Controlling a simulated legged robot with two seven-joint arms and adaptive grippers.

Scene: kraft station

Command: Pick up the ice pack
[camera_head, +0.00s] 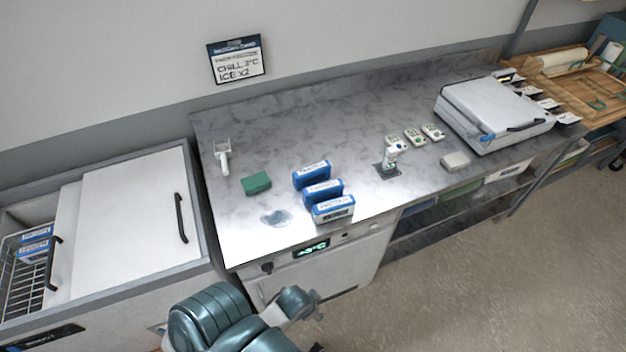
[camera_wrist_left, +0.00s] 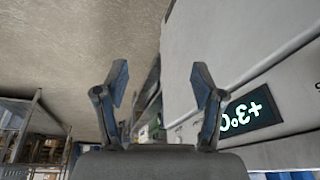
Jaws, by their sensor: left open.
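Three blue-and-white ice packs stand in a row near the counter's front edge in the head view: the back one (camera_head: 312,174), the middle one (camera_head: 323,192) and the front one (camera_head: 333,209). More blue-and-white packs (camera_head: 35,243) lie in a wire basket in the open left part of the chest at left. My left gripper (camera_wrist_left: 160,92) is open and empty in the left wrist view, its two fingers wide apart. In the head view my left arm is at the bottom, in front of the counter and below the packs. My right gripper is not in view.
The counter front has a lit display (camera_head: 311,249), which also shows in the left wrist view (camera_wrist_left: 248,112). A grey-white case (camera_head: 497,112) stands farther right.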

